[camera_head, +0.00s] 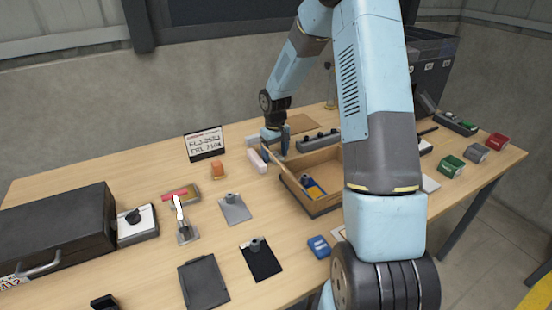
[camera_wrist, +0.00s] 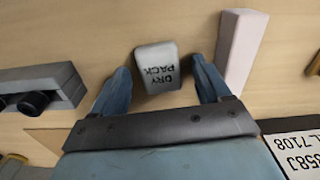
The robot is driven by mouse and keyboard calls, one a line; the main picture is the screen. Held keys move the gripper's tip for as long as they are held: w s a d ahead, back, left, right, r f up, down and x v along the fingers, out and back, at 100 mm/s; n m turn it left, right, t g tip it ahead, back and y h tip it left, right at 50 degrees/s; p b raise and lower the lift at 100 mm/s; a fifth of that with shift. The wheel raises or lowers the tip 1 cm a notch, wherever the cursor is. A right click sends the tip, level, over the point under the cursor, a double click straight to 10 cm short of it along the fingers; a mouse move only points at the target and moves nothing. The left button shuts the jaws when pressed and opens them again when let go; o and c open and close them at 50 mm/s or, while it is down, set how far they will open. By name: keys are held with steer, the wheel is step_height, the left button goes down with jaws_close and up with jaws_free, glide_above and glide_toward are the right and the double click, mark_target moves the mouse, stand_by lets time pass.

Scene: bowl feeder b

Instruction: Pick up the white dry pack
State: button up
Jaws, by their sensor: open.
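The white dry pack (camera_wrist: 157,68) lies on the wooden table in the wrist view, with the dark words "DRY PACK" on its face. My gripper (camera_wrist: 160,72) is open, with one blue finger on each side of the pack. I see a gap between the pack and each finger; the right gap looks wider. In the head view my gripper (camera_head: 274,153) is low over the back of the table, just behind the wooden tray. I cannot clearly make out the pack there, as the gripper hides much of that spot.
A pale pink block (camera_wrist: 241,45) stands close beside the right finger. A grey knobbed unit (camera_wrist: 42,90) is at the left. The wooden tray (camera_head: 318,208) holds a blue and yellow item. A lettered sign (camera_head: 205,144) and an orange object (camera_head: 218,170) stand left of the gripper.

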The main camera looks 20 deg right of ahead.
steer(key=shift+c, duration=0.4)
steer(key=c, duration=1.1)
steer(key=shift+o, duration=0.2)
